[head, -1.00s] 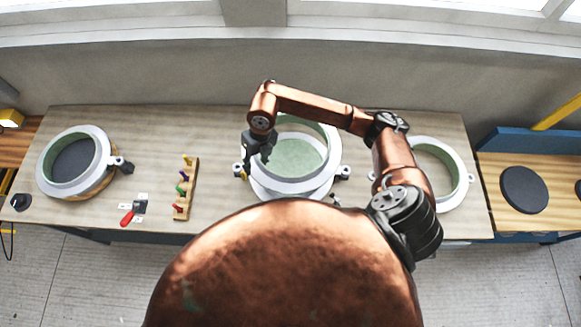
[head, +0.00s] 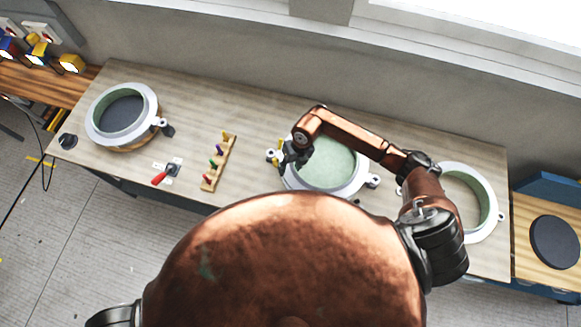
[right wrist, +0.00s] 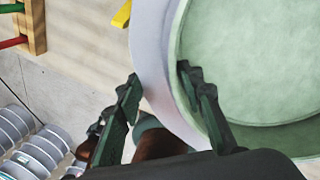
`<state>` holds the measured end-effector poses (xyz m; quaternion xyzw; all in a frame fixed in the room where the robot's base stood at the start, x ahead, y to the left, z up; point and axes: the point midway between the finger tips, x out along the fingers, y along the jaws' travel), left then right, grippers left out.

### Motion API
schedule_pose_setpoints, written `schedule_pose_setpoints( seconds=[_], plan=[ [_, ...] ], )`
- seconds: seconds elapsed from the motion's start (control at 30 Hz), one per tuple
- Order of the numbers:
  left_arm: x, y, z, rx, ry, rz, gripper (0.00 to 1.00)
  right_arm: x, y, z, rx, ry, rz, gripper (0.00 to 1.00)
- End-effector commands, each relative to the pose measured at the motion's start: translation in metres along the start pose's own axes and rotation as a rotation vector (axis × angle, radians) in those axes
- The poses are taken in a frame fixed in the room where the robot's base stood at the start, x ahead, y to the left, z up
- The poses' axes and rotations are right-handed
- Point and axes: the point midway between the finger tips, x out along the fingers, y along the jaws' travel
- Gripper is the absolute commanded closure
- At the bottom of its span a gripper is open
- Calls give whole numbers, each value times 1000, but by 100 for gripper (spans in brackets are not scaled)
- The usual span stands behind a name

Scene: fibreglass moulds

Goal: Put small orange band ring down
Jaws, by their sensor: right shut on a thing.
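The middle ring (head: 345,189) is pale, with a light green inside, and stands on the workbench. It also shows large in the right wrist view (right wrist: 157,60). I take it as the small orange band ring, though no orange band shows clearly. My right gripper (head: 297,157) is at its left rim. In the right wrist view the right gripper's fingers (right wrist: 160,85) straddle the ring wall, one outside and one inside the green bowl. It is shut on that wall. The arm hides part of the far rim. My left gripper is out of view.
Another pale ring (head: 94,125) stands at the bench's left, and one (head: 487,210) at its right, partly behind my arm. Bare bench (head: 200,115) shows behind the rack.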

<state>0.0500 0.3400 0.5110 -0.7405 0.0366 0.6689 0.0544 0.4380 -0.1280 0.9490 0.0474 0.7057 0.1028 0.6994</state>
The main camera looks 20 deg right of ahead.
Motion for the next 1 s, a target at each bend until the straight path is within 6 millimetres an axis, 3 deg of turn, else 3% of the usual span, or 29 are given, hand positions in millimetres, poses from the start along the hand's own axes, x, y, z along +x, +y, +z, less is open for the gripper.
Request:
schedule_pose_setpoints(
  seconds=[0.3, 0.33, 0.57, 0.87, 1.0],
  plan=[
    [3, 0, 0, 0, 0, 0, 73, 2, 0, 1, -1, -3, 0, 100],
    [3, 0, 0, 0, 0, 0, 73, 3, 0, 0, 0, -1, 0, 64],
    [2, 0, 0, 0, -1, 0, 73, 2, 0, 0, 0, -1, 0, 48],
    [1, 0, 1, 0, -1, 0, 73, 1, 0, 0, 1, -1, 0, 47],
    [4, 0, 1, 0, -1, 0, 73, -10, -1, 2, 0, -4, 0, 47]
  ],
)
